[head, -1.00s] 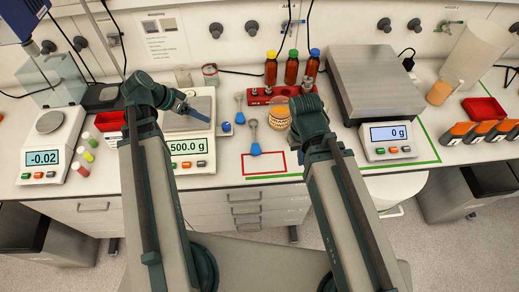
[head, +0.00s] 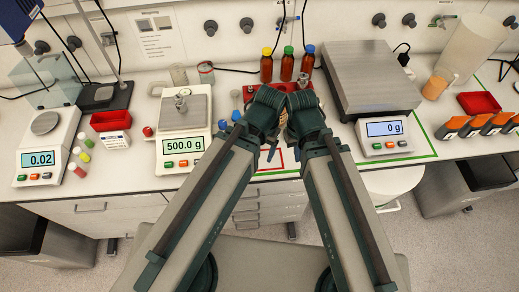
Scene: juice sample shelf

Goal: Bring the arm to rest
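My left arm now slants in to the middle of the bench. Its gripper end (head: 264,108) is beside my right gripper end (head: 304,112), above the area in front of the bottle rack. Both grippers are mostly hidden by my own wrists, so their fingers cannot be judged open or shut. A steel weight (head: 181,103) stands on the pan of the middle balance (head: 183,146), which reads 500.0 g. No gripper is near it. The beaker with orange contents (head: 285,134) is mostly hidden behind my wrists.
Three brown bottles (head: 287,67) stand behind my wrists. A large scale (head: 372,80) reading 0 g stands to the right. A small balance (head: 43,146) and a red tray (head: 110,121) are on the left. Blue-ended spoons lie partly hidden near my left wrist.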

